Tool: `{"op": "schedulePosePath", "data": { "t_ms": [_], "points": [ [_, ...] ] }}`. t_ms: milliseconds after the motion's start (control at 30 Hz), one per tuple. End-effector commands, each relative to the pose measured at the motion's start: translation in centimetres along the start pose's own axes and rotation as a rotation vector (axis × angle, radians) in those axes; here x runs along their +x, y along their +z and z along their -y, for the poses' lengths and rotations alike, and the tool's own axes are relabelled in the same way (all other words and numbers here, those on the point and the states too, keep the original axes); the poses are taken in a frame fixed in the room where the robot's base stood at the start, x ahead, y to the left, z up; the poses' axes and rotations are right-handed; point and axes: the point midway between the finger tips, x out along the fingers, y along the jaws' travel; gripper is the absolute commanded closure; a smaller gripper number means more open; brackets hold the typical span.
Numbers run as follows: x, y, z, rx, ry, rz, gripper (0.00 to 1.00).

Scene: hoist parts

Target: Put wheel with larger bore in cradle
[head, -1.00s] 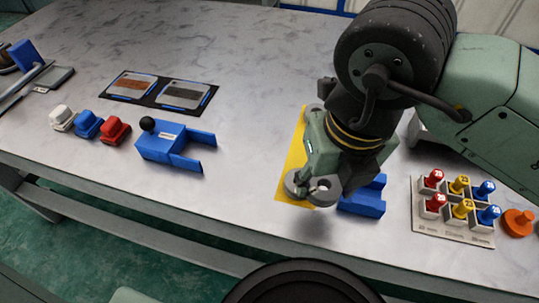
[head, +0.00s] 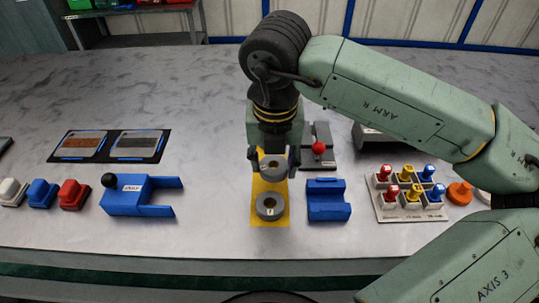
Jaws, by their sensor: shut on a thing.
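My gripper (head: 273,158) is shut on a grey wheel (head: 273,172), which it holds by its sides above the yellow mat (head: 283,219). The hole of the held wheel faces up towards the camera. A second grey wheel (head: 269,207) lies on the mat, just below the held one in the picture. It has a dark bore and a small light mark on its near side. I cannot tell surely which bore is larger. The blue cradle (head: 328,204) stands right of the mat, with its trough empty.
A blue forked block with a black knob (head: 141,195) lies left of the mat. A rack of coloured pegs (head: 410,205) and an orange knob (head: 460,193) stand to the right. A red-ball lever (head: 318,148) is behind the cradle. Bare table lies in front.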

Motion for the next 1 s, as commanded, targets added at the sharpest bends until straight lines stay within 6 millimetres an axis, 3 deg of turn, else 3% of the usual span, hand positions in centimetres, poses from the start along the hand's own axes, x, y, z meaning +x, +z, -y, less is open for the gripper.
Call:
{"op": "schedulePosePath", "data": {
  "t_ms": [333,600,1000],
  "points": [
    [0.9,3.3,-0.8,-0.001,0.001,-0.002,1.00],
    [4.2,2.7,-0.7,-0.001,0.001,0.000,1.00],
    [4.7,2.6,-0.7,0.000,0.000,0.002,1.00]
  ]
}}
